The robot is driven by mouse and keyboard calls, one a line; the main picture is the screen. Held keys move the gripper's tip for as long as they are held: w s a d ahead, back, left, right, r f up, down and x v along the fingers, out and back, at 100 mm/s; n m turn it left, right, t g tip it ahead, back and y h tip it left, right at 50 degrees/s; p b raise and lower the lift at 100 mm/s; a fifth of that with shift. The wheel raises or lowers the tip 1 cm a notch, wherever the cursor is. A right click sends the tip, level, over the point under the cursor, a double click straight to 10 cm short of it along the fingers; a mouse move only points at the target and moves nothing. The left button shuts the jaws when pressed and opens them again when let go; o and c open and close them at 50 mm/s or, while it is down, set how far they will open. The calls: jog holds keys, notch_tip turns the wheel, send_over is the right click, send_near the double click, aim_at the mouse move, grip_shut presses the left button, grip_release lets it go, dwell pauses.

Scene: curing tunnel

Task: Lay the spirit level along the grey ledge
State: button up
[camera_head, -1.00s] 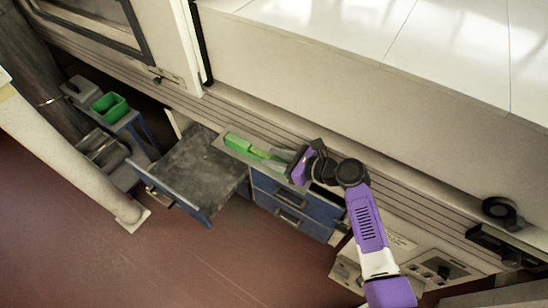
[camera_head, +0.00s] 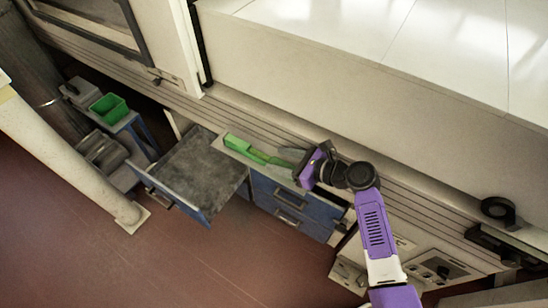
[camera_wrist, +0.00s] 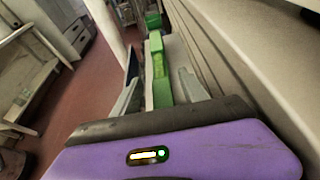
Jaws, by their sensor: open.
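The green spirit level (camera_head: 250,149) lies lengthwise on a narrow grey ledge (camera_head: 277,172) above the blue drawers. In the wrist view, the level (camera_wrist: 158,67) runs away from me, with its near end between my grey fingers. My gripper (camera_head: 288,158) is open at the level's right end. In the wrist view, my gripper (camera_wrist: 161,86) has a gap between each finger and the level. The level's nearest end is hidden behind the purple gripper body.
An open drawer (camera_head: 195,165) sticks out left of the ledge. A pale ribbed wall (camera_head: 390,195) runs close behind the ledge. A white post (camera_head: 75,160) and a green bin (camera_head: 109,107) stand at left. The red floor in front is clear.

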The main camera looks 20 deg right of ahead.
jog(key=v, duration=0.9)
jog(key=shift+s+r, duration=0.1)
jog(key=shift+s, duration=0.1)
jog(key=s+a+f+n+h, duration=0.1)
jog(key=s+f+n+h, duration=0.25)
jog(key=s+n, duration=0.4)
jog(key=s+a+f+n+h, duration=0.1)
jog(key=s+f+n+h, duration=0.3)
jog(key=s, duration=0.7)
jog(key=s+a+r+n+t, duration=0.2)
jog(key=s+r+n, duration=0.4)
jog(key=r+n, duration=0.3)
jog(key=s+a+r+n+t, duration=0.1)
jog(key=s+a+r+n, duration=0.1)
jog(key=s+r+n, duration=0.4)
notch_tip(320, 180, up, 5)
jog(key=n, duration=0.2)
jog(key=shift+s+f+n+t, duration=0.2)
jog(key=shift+n+t, duration=0.15)
jog(key=shift+t, duration=0.05)
jog(key=shift+f, duration=0.1)
